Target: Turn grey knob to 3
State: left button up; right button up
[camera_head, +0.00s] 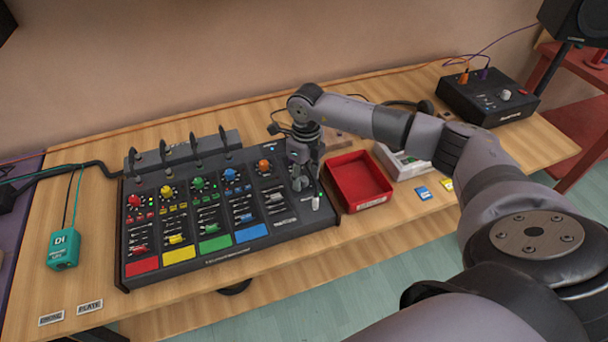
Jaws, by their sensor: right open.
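The black control panel (205,215) lies on the wooden table, with columns of coloured knobs, sliders and pads. The red knob (134,201), yellow knob (166,191), green knob (198,183), blue knob (230,174) and orange knob (264,165) show along its upper part. My right gripper (299,181) points down over the panel's right end, with its jaws open. It covers the spot to the right of the orange knob, so I cannot make out the grey knob or its setting. A small pale control (315,203) shows just below the gripper. My left gripper is out of view.
A red tray (357,182) stands close to the panel's right end. A white box (402,162), small blue card (423,193) and black device (488,98) are further right. A teal DI box (64,249) and two label plates (90,307) are at left. Levers (193,145) rise behind the panel.

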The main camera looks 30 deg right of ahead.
aim_at(305, 177)
notch_tip(305, 177, up, 12)
jog(key=shift+d, duration=0.25)
dwell(0.4)
jog(key=shift+w, duration=0.1)
dwell(0.3)
